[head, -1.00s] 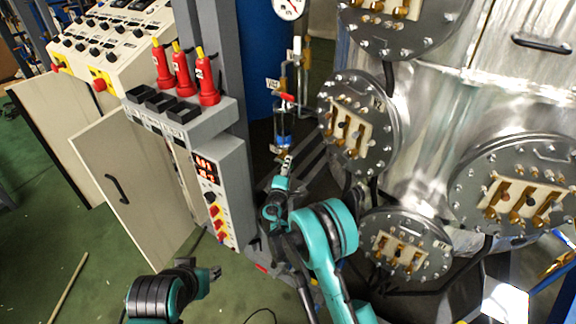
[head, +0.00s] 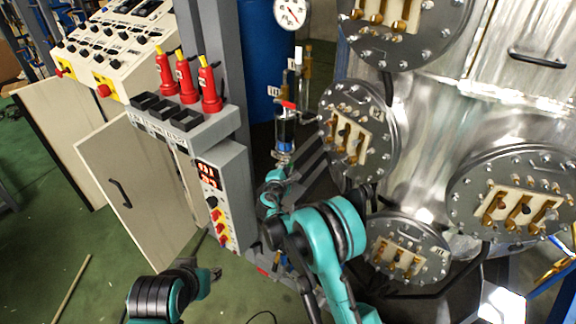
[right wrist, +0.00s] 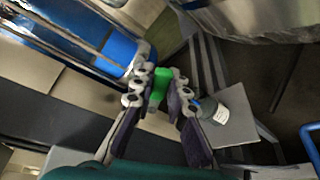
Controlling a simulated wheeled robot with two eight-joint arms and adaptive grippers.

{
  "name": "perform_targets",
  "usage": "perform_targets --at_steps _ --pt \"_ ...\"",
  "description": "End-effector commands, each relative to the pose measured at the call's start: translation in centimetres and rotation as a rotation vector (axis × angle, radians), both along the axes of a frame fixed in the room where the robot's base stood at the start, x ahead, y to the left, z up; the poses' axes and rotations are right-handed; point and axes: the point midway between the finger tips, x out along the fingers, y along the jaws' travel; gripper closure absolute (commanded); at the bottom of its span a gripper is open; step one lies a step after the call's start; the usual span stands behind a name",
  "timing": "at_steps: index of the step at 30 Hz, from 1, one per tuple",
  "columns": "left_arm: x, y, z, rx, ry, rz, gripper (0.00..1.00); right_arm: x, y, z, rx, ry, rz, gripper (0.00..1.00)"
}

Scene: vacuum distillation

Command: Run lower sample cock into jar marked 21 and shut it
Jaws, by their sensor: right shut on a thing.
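My right gripper (right wrist: 160,90) is shut on a small green piece (right wrist: 160,88), seen between its fingers in the right wrist view. I cannot tell for sure whether this is the lower cock's handle. A dark jar with a white label (right wrist: 222,115) stands on a grey plate just right of the fingers; its number is not readable. In the head view my right gripper (head: 280,172) is small, just below the glass sampling column (head: 285,133). A red handle (head: 289,105) is at the column's top. My left gripper (head: 212,273) is low at the left, away from the column.
A grey control box with red-capped parts (head: 211,92) stands left of the column. The steel vessel with round flanges (head: 355,135) is close on the right. A gauge (head: 290,12) is above.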

Motion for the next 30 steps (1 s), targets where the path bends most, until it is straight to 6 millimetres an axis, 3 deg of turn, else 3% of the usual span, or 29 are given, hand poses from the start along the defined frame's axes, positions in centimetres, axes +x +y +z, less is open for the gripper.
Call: perform_targets --at_steps 5,6,8,20,30 --pt "0.0 0.0 0.0 0.0 0.0 0.0 0.64 0.0 0.0 0.0 0.0 -0.001 0.0 1.0" --pt "0.0 0.0 0.0 0.0 0.0 0.0 0.64 0.0 0.0 0.0 0.001 -0.001 0.0 0.78" --pt "0.0 0.0 0.0 0.0 0.0 0.0 0.64 0.0 0.0 0.0 0.001 -0.001 0.0 0.64" --pt "0.0 0.0 0.0 0.0 0.0 0.0 0.64 -0.4 0.2 0.1 0.002 -0.002 0.001 0.64" --pt "0.0 0.0 0.0 0.0 0.0 0.0 0.64 -5.2 1.5 1.0 0.001 -0.002 0.002 0.64"
